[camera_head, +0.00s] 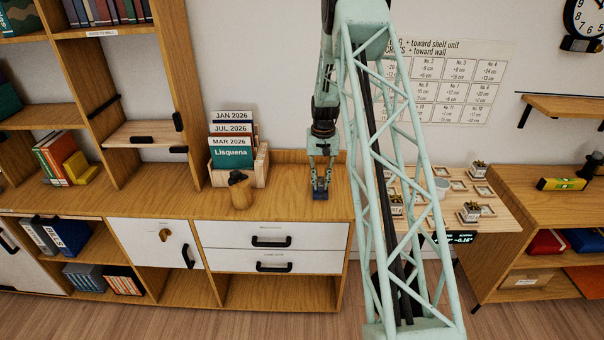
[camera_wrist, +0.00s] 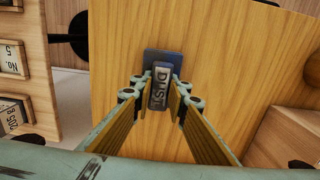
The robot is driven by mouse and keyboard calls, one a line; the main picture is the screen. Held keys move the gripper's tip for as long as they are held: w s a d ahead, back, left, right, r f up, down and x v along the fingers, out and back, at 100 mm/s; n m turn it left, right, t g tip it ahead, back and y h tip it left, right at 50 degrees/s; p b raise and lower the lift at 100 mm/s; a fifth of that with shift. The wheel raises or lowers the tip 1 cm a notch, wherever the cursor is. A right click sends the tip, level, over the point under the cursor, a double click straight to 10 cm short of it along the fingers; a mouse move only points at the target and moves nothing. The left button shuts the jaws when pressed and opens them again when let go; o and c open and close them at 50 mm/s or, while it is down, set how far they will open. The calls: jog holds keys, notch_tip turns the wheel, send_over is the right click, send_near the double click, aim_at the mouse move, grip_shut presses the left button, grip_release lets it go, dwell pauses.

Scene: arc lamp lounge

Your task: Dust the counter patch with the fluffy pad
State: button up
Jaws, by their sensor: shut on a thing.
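My gripper (camera_head: 320,186) is above the wooden counter top (camera_head: 287,190), near its right end, in the head view. In the wrist view my gripper (camera_wrist: 161,92) is shut on a dark grey block handle marked "DUST" (camera_wrist: 160,88). A dark blue pad (camera_wrist: 163,58) shows around and beyond this handle; the same pad (camera_head: 320,195) shows under the fingers in the head view. The pad looks low over the counter; I cannot tell whether it touches. No separate patch or dust can be made out on the wood.
Left of my gripper stand a wooden object with a dark top (camera_head: 240,190) and a rack of month cards (camera_head: 232,150). Bare counter lies between them and the pad. A tray table with small pots (camera_head: 470,211) stands to the right, across a gap.

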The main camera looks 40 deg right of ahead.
jog(key=shift+s+d, duration=0.25)
jog(key=shift+d, duration=0.05)
jog(key=shift+s+d+r, duration=0.15)
jog(key=shift+r, duration=0.1)
jog(key=r+p, duration=0.1)
jog(key=r, duration=0.2)
jog(key=shift+a, duration=0.2)
jog(key=shift+w+d+r, duration=0.15)
jog(key=shift+w+r, duration=0.05)
jog(key=shift+r, duration=0.4)
jog(key=shift+s+r+p, duration=0.1)
jog(key=shift+r+p, duration=0.75)
jog(key=shift+r, duration=1)
